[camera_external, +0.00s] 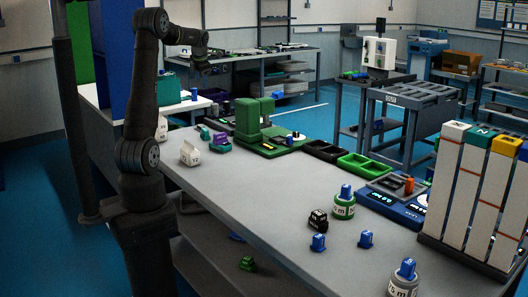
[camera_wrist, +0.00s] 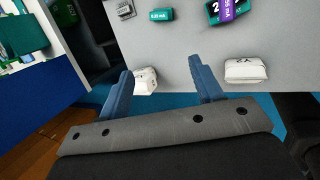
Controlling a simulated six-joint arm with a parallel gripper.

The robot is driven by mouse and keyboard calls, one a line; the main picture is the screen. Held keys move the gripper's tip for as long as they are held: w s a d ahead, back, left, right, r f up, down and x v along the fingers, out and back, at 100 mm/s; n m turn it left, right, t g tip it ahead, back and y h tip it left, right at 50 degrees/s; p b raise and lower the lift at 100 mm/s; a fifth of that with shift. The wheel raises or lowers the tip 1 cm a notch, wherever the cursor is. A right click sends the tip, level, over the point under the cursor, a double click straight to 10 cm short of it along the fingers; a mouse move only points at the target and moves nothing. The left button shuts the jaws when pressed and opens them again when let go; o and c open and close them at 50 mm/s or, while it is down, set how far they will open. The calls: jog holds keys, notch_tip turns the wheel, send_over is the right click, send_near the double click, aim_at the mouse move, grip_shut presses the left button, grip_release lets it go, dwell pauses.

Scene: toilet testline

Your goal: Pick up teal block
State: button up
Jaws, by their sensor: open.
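The small teal block (camera_wrist: 160,14) with a white label lies on the grey table near the top of the wrist view. In the external view the teal block (camera_external: 204,132) looks small, at the table's far left part. My gripper (camera_wrist: 160,66) is open and empty, with its two blue fingers spread. The block lies beyond the fingertips, roughly in line with the gap between them, and apart from them. In the external view my gripper (camera_external: 203,67) is high above the table; its fingers are too small and dark to make out.
Two white bags, (camera_wrist: 145,80) and (camera_wrist: 246,70), lie by the table edge near the fingers. A teal and purple item (camera_wrist: 228,11) lies right of the block. A grey item (camera_wrist: 124,9) sits left of it. A green machine (camera_external: 254,120) stands farther right.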

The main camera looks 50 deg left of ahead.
jog(key=m+g+h, duration=0.2)
jog(key=m+h, duration=0.2)
jog(key=m, duration=1.6)
send_over(205, 130)
jog(key=w, duration=0.1)
notch_tip(205, 130, down, 13)
notch_tip(205, 130, down, 12)
jog(key=shift+a+r, duration=0.1)
jog(key=shift+a, duration=0.05)
jog(key=shift+s+f, duration=0.2)
jog(key=shift+f, duration=1.2)
jog(key=shift+s+f, duration=0.15)
jog(key=shift+f, duration=1.2)
jog(key=shift+c, duration=0.4)
jog(key=c, duration=1)
